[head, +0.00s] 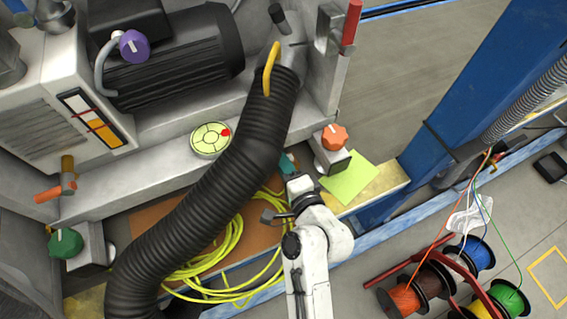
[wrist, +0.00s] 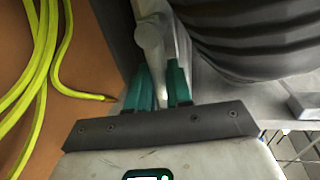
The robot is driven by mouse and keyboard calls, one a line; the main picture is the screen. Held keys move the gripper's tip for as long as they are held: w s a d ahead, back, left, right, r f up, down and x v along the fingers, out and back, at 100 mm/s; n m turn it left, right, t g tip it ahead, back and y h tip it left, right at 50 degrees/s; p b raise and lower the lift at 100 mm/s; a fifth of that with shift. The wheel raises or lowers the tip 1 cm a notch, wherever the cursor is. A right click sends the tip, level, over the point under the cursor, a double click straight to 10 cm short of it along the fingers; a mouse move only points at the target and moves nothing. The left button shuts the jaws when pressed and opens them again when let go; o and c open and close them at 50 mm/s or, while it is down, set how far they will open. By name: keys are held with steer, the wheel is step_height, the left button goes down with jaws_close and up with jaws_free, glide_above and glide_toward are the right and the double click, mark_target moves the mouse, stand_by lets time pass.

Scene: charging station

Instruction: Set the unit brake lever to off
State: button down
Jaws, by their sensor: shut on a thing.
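My gripper (head: 288,164) reaches in beside the lower right of the black corrugated hose. In the wrist view its teal fingers (wrist: 164,84) are shut on a grey lever (wrist: 149,38). The lever's rounded end sticks out past the fingertips, and its shaft runs down between them. No label shows on this lever, so I cannot tell its marked setting. In the head view the hose and my wrist hide the lever.
The black hose (head: 203,190) runs close to my gripper and also fills the wrist view's upper right (wrist: 260,40). Yellow cable (head: 212,262) lies coiled at the left. An orange knob (head: 334,137) and a yellow-green sheet (head: 348,180) are at the right.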

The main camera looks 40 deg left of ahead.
steer(key=shift+f, duration=0.1)
stand_by(0.3)
steer(key=f+m+p, duration=0.1)
steer(key=m, duration=0.1)
steer(key=shift+f+m+g, duration=0.1)
steer(key=shift+m+g, duration=0.3)
steer(key=f+m, duration=0.1)
steer(key=m, duration=0.1)
steer(key=s+f+m+g+y, duration=0.1)
steer(key=m, duration=0.1)
steer(key=shift+a+m+p, duration=0.15)
steer(key=shift+m+p, duration=0.15)
steer(key=m, duration=0.2)
steer(key=s+f+m+y, duration=0.1)
steer(key=m, duration=0.1)
steer(key=shift+s+a+g, duration=0.1)
steer(key=shift+a+g, duration=0.2)
steer(key=shift+s+a+f+m+y+p, duration=0.15)
steer(key=shift+s+m, duration=0.1)
steer(key=shift+m, duration=0.45)
steer(key=shift+s+a+f+m+y+p, duration=0.1)
steer(key=shift+s+m+y, duration=0.15)
steer(key=shift+m, duration=0.45)
steer(key=shift+s+a+f+m+y+p, duration=0.1)
steer(key=shift+s+m, duration=0.2)
steer(key=shift+m, duration=0.4)
steer(key=shift+s, duration=0.1)
